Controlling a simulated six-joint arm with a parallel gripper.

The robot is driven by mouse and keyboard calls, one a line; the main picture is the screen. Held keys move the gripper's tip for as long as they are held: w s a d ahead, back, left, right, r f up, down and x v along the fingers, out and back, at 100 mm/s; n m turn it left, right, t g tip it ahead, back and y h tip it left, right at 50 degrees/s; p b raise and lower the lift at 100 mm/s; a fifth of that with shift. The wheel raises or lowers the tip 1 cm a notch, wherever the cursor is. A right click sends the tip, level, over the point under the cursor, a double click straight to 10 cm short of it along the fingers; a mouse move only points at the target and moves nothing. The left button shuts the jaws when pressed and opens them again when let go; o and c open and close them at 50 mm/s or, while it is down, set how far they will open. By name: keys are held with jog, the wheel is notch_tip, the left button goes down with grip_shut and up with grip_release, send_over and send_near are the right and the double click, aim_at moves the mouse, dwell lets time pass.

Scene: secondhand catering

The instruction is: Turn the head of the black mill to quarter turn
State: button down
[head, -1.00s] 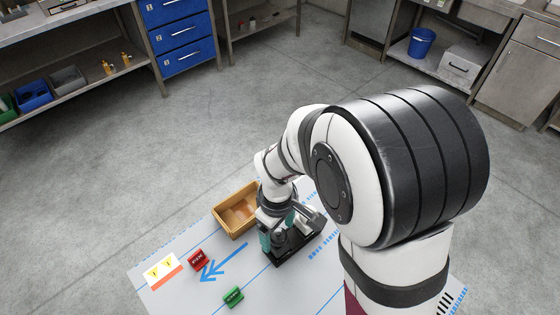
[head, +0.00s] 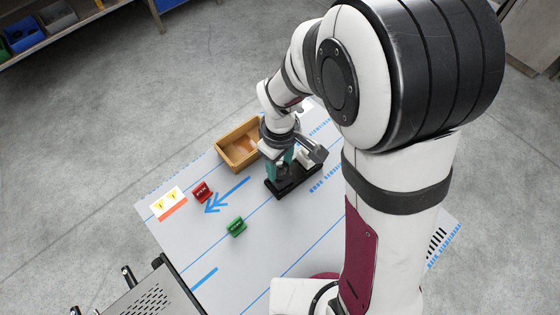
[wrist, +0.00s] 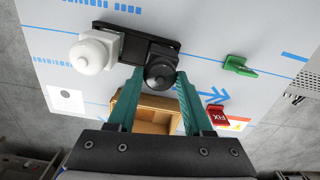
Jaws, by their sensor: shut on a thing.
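The black mill (wrist: 160,68) stands on a dark base (wrist: 133,36), seen from above in the wrist view, with a rounded head and a small knob. My gripper (wrist: 160,76) has its teal fingers on both sides of the black mill's head and is shut on it. A white mill (wrist: 91,54) stands beside it on the same base, outside the fingers. In the head view my gripper (head: 280,163) is over the dark base (head: 297,181) and hides the black mill. I cannot tell the head's turn angle.
An open wooden box (head: 222,153) sits just left of my gripper in the head view. A red block (head: 202,192), a green block (head: 236,227) and a warning card (head: 168,203) lie on the grey table (head: 275,240). The middle front of the table is clear.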

jog(key=shift+m, duration=0.7)
jog(key=m, duration=1.1)
jog(key=shift+m, duration=0.4)
jog(key=shift+d+m, duration=0.1)
jog(key=shift+m, duration=2.2)
jog(key=shift+c, duration=1.5)
grip_release()
